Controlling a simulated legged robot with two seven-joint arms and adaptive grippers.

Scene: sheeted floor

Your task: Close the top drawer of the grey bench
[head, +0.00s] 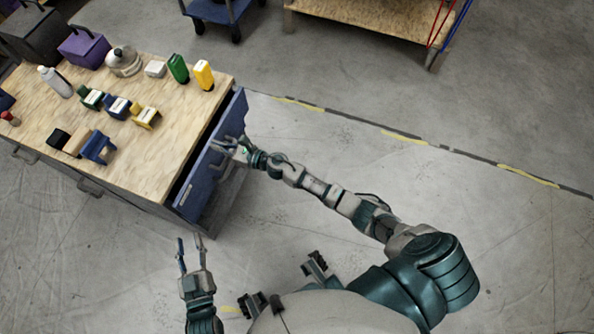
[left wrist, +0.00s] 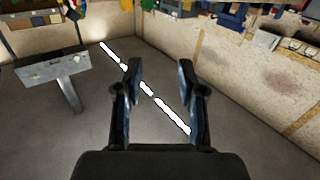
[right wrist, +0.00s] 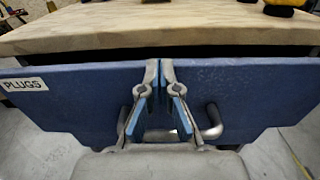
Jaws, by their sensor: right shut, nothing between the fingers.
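The grey bench (head: 160,170) with a wooden top stands at the left of the head view. Its top drawer (head: 209,165) has a blue front and is partly open, with a dark gap behind the front. In the right wrist view the drawer front (right wrist: 80,95) carries a PLUGS label and a metal handle (right wrist: 212,122). My right gripper (right wrist: 160,85) is shut and empty, its fingertips at the drawer front's upper middle, in front of the handle; contact is unclear. It also shows in the head view (head: 240,146). My left gripper (head: 190,255) is open and empty, off the bench's near corner.
On the bench top are a green bottle (head: 178,69), a yellow bottle (head: 203,74), a kettle-like pot (head: 124,61), a purple box (head: 84,48) and several small blocks. A wooden-topped table (head: 380,20) stands at the back.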

